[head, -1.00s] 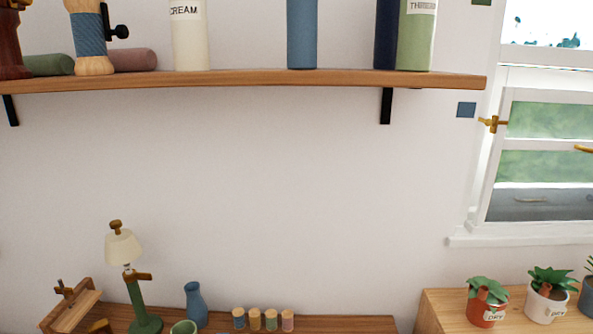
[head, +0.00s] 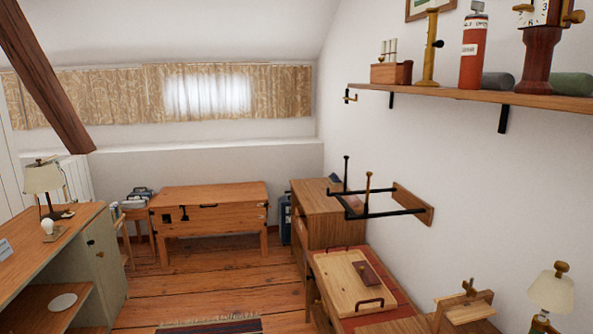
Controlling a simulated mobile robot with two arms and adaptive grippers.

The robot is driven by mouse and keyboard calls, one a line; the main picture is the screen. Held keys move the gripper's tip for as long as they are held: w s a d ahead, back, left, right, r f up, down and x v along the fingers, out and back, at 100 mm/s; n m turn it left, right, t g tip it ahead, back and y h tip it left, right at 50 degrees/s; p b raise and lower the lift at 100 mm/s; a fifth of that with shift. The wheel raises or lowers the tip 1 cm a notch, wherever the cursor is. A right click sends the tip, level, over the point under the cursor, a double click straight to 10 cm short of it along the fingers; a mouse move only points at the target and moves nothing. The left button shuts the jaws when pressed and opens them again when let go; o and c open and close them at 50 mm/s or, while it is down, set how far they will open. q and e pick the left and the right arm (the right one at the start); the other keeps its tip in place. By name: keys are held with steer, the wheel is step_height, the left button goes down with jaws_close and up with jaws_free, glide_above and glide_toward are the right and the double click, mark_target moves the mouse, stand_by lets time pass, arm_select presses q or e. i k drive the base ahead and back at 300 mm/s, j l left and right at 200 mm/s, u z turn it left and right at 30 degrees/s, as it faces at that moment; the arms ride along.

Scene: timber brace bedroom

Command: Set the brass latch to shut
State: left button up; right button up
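The window with a brass catch from the earlier view is out of the picture. Neither of my grippers is in view.
A wall rack with black bars (head: 385,214) juts from the right wall above wooden furniture. A shelf (head: 470,96) runs above it. A cabinet (head: 104,262) stands at the left. Wooden floor (head: 225,278) is open between, with a striped rug (head: 215,326) in front.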

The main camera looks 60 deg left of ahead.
mark_target(369, 173)
steer(key=u, duration=1.5)
steer(key=i+j, duration=0.25)
steer(key=i+j+z, duration=0.15)
steer(key=j, duration=0.3)
steer(key=i+j, duration=0.35)
steer(key=i+j+z, duration=0.15)
steer(key=j, duration=0.3)
steer(key=i, duration=0.1)
